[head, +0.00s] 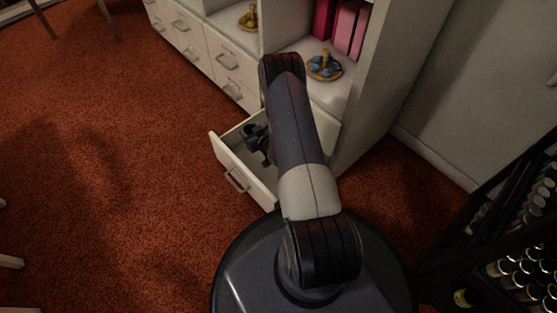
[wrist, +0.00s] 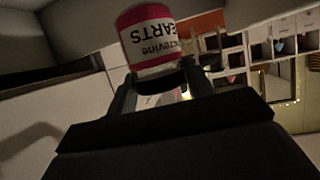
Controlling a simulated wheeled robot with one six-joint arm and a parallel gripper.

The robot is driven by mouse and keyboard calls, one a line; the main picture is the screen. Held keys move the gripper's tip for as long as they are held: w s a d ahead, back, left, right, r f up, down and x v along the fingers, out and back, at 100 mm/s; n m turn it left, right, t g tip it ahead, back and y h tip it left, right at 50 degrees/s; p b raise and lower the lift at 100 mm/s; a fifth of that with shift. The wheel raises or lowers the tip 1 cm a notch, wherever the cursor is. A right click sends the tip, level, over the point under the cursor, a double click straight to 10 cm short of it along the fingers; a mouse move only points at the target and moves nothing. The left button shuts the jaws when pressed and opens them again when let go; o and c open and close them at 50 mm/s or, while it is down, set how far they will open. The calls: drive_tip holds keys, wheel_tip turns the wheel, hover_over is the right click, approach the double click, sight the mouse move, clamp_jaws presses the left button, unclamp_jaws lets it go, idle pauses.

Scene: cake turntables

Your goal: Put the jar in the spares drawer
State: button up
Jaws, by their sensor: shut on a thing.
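A jar (wrist: 147,38) with a red and white label shows in the wrist view, its lettering upside down. My gripper (wrist: 158,84) is shut on it, with a finger on each side of its near end. In the head view my gripper (head: 254,138) is over an open drawer (head: 240,178) at the bottom of the white cabinet. The jar cannot be made out there; my arm hides part of the drawer. No label naming the drawer can be read.
The cabinet (head: 375,85) holds other shut drawers (head: 228,62) to the left. Its shelves carry pink binders (head: 345,25) and small turntables with coloured pieces (head: 324,66). A dark rack of bottles (head: 515,240) stands at right.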

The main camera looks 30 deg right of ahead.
drive_tip(key=shift+s+d+f, duration=0.1)
drive_tip(key=shift+d+f, duration=0.1)
drive_tip(key=shift+f, duration=0.35)
drive_tip(key=shift+s+d+f, duration=0.1)
drive_tip(key=shift+d+f, duration=0.05)
drive_tip(key=shift+f, duration=0.35)
wheel_tip(320, 180, down, 10)
drive_tip(key=b, duration=0.4)
drive_tip(key=shift+r+b, duration=0.1)
drive_tip(key=shift+b, duration=0.3)
drive_tip(key=o, duration=1)
drive_tip(key=shift+o, duration=0.2)
drive_tip(key=p+v, duration=0.3)
drive_tip(key=v, duration=0.4)
drive_tip(key=shift+s, duration=0.3)
